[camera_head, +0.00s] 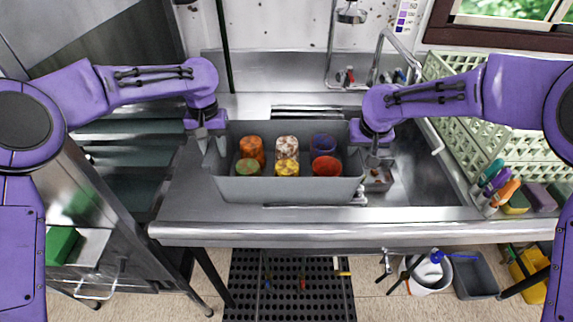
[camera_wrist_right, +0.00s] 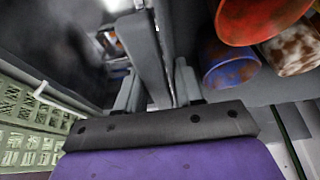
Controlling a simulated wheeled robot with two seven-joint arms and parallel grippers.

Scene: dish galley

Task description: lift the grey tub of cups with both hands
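The grey tub (camera_head: 290,190) stands at the counter's middle, apparently level. It holds several cups: an orange one (camera_head: 251,147), a brown-and-white speckled one (camera_head: 287,146), a blue one (camera_head: 323,143), a green one (camera_head: 248,166), a yellow one (camera_head: 287,168) and a red one (camera_head: 327,166). My left gripper (camera_head: 204,142) points down at the tub's left end wall. My right gripper (camera_head: 373,154) is at the right end wall. In the right wrist view its fingers (camera_wrist_right: 160,92) lie on both sides of a grey wall; whether they press on it is unclear. Red (camera_wrist_right: 258,18) and blue cups (camera_wrist_right: 230,65) show inside.
The sink (camera_head: 415,180) with a small grey container (camera_head: 379,180) lies right of the tub. A faucet (camera_head: 392,42) stands behind. A pale green dish rack (camera_head: 525,135) and several bottles (camera_head: 495,185) are at the right. The steel counter (camera_head: 185,200) is bare left of the tub.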

